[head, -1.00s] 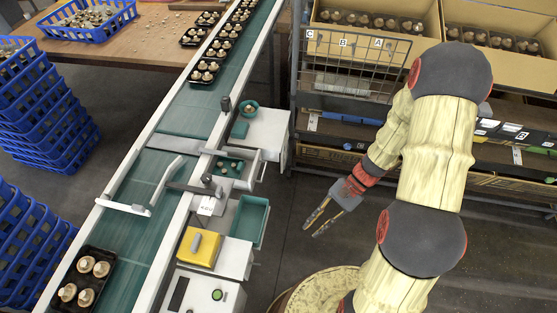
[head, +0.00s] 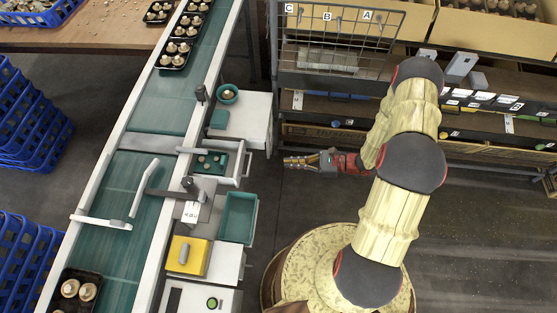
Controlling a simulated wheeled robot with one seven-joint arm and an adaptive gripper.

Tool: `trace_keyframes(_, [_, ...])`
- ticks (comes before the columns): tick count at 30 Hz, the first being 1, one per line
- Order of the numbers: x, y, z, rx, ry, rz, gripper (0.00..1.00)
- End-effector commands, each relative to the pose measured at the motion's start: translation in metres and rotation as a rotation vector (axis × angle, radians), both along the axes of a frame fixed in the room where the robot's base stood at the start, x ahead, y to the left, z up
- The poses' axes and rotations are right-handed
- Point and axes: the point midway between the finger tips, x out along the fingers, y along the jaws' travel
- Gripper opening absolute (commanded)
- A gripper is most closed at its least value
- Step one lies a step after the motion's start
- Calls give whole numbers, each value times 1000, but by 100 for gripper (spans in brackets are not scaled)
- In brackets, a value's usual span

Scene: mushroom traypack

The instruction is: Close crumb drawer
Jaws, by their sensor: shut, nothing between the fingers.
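The crumb drawer (head: 236,162) stands pulled out to the right from the white cabinet beside the conveyor. It has pale walls, a handle on its right front, and a teal inside with several small bits. My gripper (head: 287,162) is to the right of the drawer front, at about its height in the picture. Its fingers are together, point left and hold nothing. A gap shows between the fingertips and the handle, so they look apart. The drawer's left end is partly hidden by the conveyor-side fittings.
A teal bin (head: 238,218) lies just below the drawer, with a yellow block (head: 187,256) near it. A teal bowl (head: 228,95) stands on the cabinet top above. The conveyor (head: 136,182) runs along the left. Dark floor lies free between.

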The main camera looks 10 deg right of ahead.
Motion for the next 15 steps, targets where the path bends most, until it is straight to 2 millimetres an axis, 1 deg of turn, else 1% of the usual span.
trace_keyframes(15, [30,89,-22,-2,1,6,0])
